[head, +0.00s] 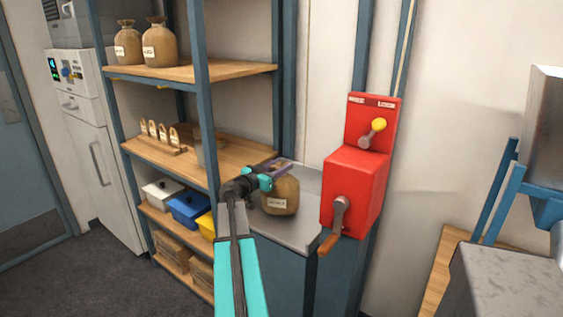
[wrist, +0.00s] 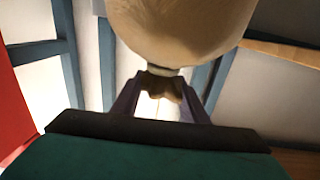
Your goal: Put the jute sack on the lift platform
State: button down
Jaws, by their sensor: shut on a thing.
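The brown jute sack (head: 281,196) with a white label is upright at the lift platform, in the middle of the head view. My gripper (head: 277,168) is shut on the neck of the sack, with its purple fingers at the sack's top. The wrist view shows the sack (wrist: 180,30) large, its tied neck between the two fingers (wrist: 160,92). The grey lift platform (head: 290,235) lies below the sack, between the shelf and the red winch box. I cannot tell whether the sack's base touches the platform.
The red winch box (head: 355,185) with a crank and a yellow-knobbed lever stands close right of the sack. The shelf rack (head: 200,72) at left holds two more sacks (head: 159,45), a wooden holder (head: 160,140) and bins (head: 188,208). A blue post stands behind the platform.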

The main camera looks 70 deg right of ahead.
jog(key=shift+f, duration=0.7)
jog(key=c, duration=1)
grip_release()
jog(key=shift+c, duration=0.2)
jog(key=b+v, duration=0.2)
jog(key=v, duration=1)
